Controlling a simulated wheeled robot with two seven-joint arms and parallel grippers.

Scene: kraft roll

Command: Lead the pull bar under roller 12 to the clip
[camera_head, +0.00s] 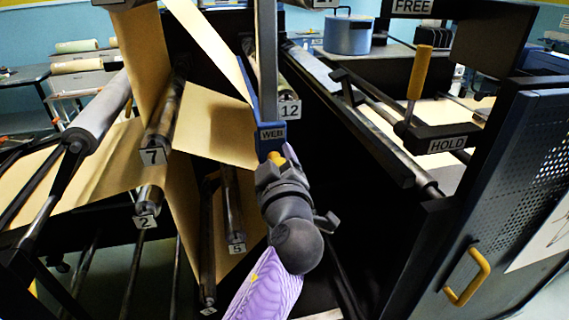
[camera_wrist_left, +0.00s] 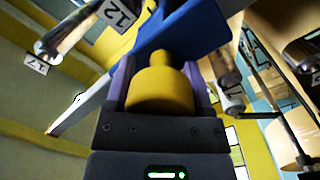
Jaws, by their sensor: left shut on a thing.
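The pull bar (camera_head: 266,145) is blue, carries a WEB label and has a yellow knob. My left gripper (camera_head: 276,163) is shut on that knob; the wrist view shows the yellow knob (camera_wrist_left: 160,88) between the fingers and the blue bar (camera_wrist_left: 190,32) beyond it. Brown paper (camera_head: 212,125) reaches the bar from the left. The number tag of roller 12 (camera_head: 289,110) is just right of the bar in the head view, and its tag (camera_wrist_left: 118,12) is at the upper left in the wrist view. I cannot tell the bar's height against the roller. I cannot make out the clip.
Rollers tagged 7 (camera_head: 153,156), 2 (camera_head: 145,222) and 5 (camera_head: 237,248) stand left of my arm. A lever with a yellow handle (camera_head: 416,75) sits by the HOLD label (camera_head: 447,145) at right. A perforated dark panel (camera_head: 510,190) with a yellow handle (camera_head: 468,277) bounds the right side.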

